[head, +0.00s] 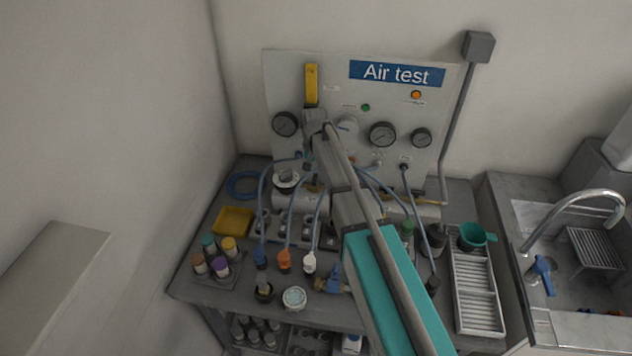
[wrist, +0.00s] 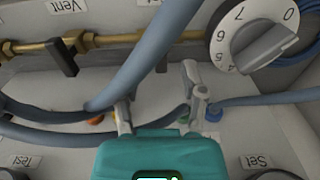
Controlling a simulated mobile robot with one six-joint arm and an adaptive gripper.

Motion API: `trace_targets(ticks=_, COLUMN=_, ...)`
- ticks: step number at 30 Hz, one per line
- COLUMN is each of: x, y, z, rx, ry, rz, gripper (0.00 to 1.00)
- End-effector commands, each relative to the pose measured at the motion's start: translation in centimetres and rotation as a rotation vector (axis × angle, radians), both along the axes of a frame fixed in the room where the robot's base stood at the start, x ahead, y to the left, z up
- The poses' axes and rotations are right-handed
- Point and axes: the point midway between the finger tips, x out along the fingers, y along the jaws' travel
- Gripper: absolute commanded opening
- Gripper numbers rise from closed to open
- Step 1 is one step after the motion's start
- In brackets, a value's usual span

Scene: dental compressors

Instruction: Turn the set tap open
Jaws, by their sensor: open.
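In the wrist view a white label reading Set (wrist: 257,161) is at the lower right, with a dark round part (wrist: 275,175) cut off below it. I cannot tell whether this is the set tap. A black lever tap (wrist: 62,58) sits on a brass pipe (wrist: 110,42) beside the Vent label. Another small dark piece (wrist: 162,65) shows partly behind a blue-grey hose. My gripper (wrist: 158,103) is open, its two grey fingers apart. The hose passes across the view near the left finger. No tap is clearly between the fingers.
A numbered grey dial (wrist: 255,35) is at the upper right of the wrist view. Several hoses (head: 291,205) loop over the bench in front of the Air test panel (head: 290,80). Bottles (head: 209,243), a yellow tray (head: 233,221) and a slatted rack (head: 475,300) flank them.

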Motion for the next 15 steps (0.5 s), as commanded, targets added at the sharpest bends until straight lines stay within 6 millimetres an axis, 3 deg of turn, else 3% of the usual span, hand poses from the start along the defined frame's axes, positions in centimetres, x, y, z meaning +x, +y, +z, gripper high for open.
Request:
trace_targets(ticks=6, x=0.0, y=0.0, z=-1.9, rx=0.000, ry=0.000, rz=0.000, gripper=0.54)
trace_targets(ticks=15, x=0.0, y=0.1, z=-2.8, rx=0.000, ry=0.000, rz=0.001, gripper=0.54)
